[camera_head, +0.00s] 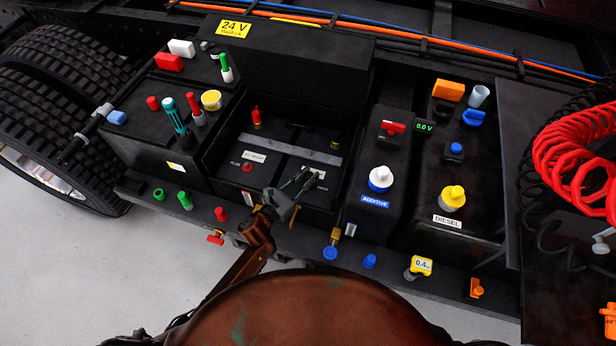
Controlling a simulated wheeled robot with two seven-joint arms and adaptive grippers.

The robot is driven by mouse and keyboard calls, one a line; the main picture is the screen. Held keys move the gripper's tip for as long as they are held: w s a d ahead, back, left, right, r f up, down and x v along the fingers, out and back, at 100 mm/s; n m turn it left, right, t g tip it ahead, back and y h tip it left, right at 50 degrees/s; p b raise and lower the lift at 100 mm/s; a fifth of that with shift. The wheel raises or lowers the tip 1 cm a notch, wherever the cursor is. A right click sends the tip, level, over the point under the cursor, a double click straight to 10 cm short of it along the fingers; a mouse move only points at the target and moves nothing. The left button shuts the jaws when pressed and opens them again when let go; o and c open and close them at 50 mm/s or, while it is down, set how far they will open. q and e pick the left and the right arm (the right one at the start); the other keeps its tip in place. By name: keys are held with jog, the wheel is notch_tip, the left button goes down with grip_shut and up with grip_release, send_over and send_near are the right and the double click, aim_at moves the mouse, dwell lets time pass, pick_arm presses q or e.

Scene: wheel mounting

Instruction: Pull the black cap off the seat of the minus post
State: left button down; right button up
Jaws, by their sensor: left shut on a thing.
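The open battery box (222,142) in the middle holds two dark batteries. A white label reading PLUS (236,163) has a red ring (247,167) near it. Another white label (313,172) marks the minus side. My left gripper (303,181) reaches in from below, with its dark fingers at the minus post beside that label. It is shut on a small dark thing, which I take to be the black cap. The fingers cover most of it, and I cannot tell whether it still touches the seat. My right gripper is not in view.
A grey strap (290,148) crosses the batteries behind my gripper. A red-topped post (257,117) and a brass post (334,145) stand at the back. The additive tank (365,165) is close on the right. Coloured plugs line the front ledge.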

pick_arm(q)
jog(key=shift+r+p, duration=0.3)
jog(key=shift+r, duration=0.2)
jog(key=shift+r, duration=0.15)
jog(key=shift+r+p, duration=1.85)
jog(key=shift+r, duration=0.6)
